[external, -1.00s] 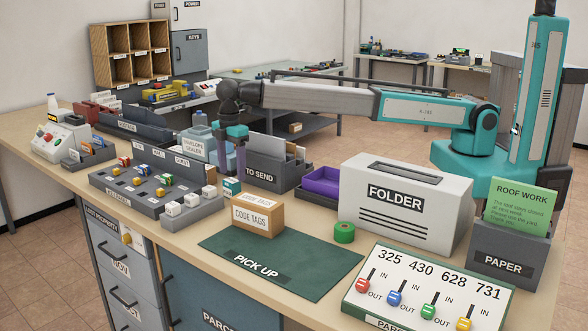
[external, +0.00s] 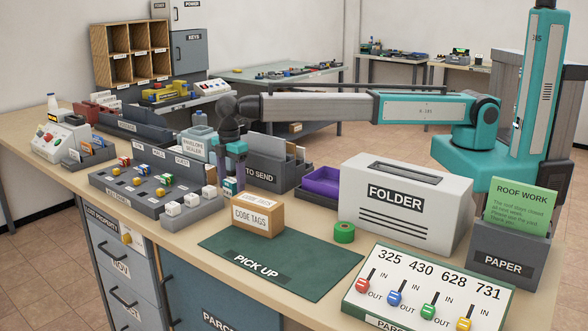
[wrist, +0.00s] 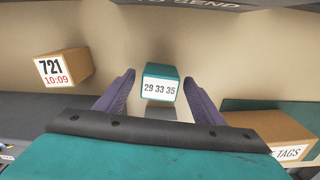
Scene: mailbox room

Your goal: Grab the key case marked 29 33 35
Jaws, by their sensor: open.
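The key case (wrist: 161,82) is a small teal block with a white label reading 29 33 35. In the wrist view it stands on the table between the tips of my open gripper (wrist: 160,92), with clear space on both sides and no finger touching it. In the external view the teal case (external: 230,187) shows just below my gripper (external: 228,178), in front of the TO SEND box. How high the fingertips are above the table is hard to tell.
A box marked 721 10:09 (wrist: 63,67) lies left of the case in the wrist view. The CODE TAGS box (external: 258,214) stands close on the right. The TO SEND box (external: 270,172) is behind, and the key panel (external: 140,190) is to the left.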

